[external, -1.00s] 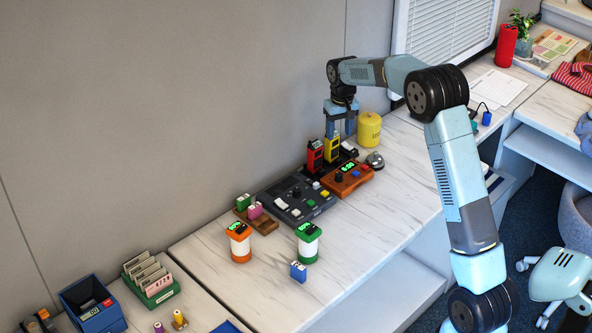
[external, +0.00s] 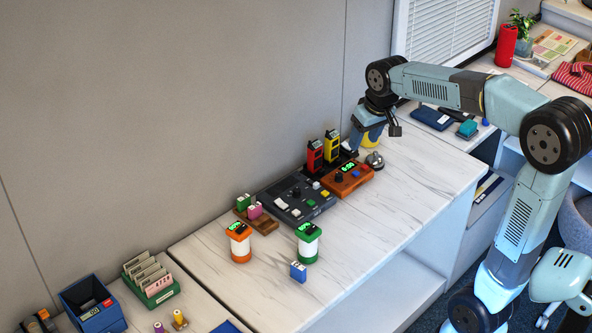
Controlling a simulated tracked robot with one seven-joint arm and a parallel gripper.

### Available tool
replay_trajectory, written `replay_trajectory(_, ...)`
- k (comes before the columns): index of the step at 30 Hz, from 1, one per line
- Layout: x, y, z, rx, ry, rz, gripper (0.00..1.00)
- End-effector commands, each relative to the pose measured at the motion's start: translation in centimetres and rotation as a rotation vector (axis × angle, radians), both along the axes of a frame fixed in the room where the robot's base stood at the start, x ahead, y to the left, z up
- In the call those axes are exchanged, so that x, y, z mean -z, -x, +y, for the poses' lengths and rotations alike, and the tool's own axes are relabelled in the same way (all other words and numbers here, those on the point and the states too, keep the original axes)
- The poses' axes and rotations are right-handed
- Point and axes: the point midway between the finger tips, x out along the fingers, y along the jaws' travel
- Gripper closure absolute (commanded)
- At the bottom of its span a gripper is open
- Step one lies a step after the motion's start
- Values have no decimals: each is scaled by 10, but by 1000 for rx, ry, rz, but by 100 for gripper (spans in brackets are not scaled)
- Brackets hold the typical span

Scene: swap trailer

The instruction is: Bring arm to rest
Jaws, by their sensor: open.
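My gripper (external: 358,143) is at the back of the white marbled bench, tilted, with its fingers pointing down and to the left. It is open, and I see nothing between the fingers. It hangs just right of the yellow handheld device (external: 332,146) and in front of the yellow canister (external: 371,138), hiding most of the canister. I cannot tell how high the fingertips are above the bench. My arm reaches in from the right, bent at the elbow.
Near the gripper are a red handheld device (external: 315,156), an orange timer box (external: 347,179) and a silver bell (external: 374,161). A dark control panel (external: 297,199) and two lanterns, orange (external: 239,244) and green (external: 308,244), stand further left. The bench's front right (external: 420,190) is clear.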

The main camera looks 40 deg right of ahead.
Motion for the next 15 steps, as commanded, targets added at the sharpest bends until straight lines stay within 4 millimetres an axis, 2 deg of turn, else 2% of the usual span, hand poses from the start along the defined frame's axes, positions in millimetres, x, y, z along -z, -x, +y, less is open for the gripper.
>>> replay_trajectory(1,-4,15,7,-12,3,-15,45)
replay_trajectory(6,-8,63,28,-49,11,-54,45)
replay_trajectory(15,2,144,55,-112,26,-125,45)
